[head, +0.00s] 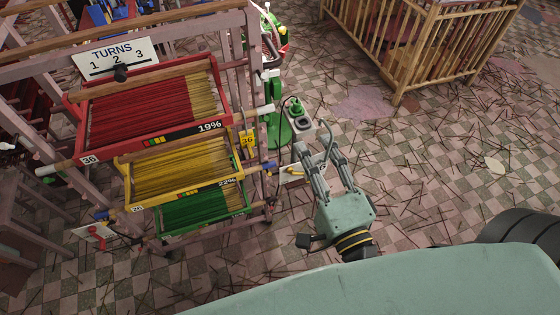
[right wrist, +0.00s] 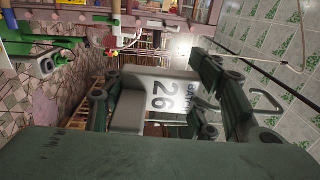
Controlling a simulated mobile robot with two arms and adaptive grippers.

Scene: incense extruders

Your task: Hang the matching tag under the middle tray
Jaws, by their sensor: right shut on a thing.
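The middle tray (head: 185,191) holds yellow incense sticks on the rack, with a black front strip reading 22% and a small number label at its left end, too small to read surely. My right gripper (head: 316,150) is to the right of the rack, apart from the tray. It is shut on a pale tag (right wrist: 165,97) whose print reads 26 and BATCH, seen turned sideways in the right wrist view. In the head view the held tag is not clear among the fingers. My left gripper is not in view.
A red tray (head: 150,140) marked 36 and 19% is above, with a yellow tag (head: 247,140) by its right end. A green tray (head: 203,219) is below. A green device (head: 296,110) stands behind my gripper. Floor is open right, before a bamboo crate (head: 425,50).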

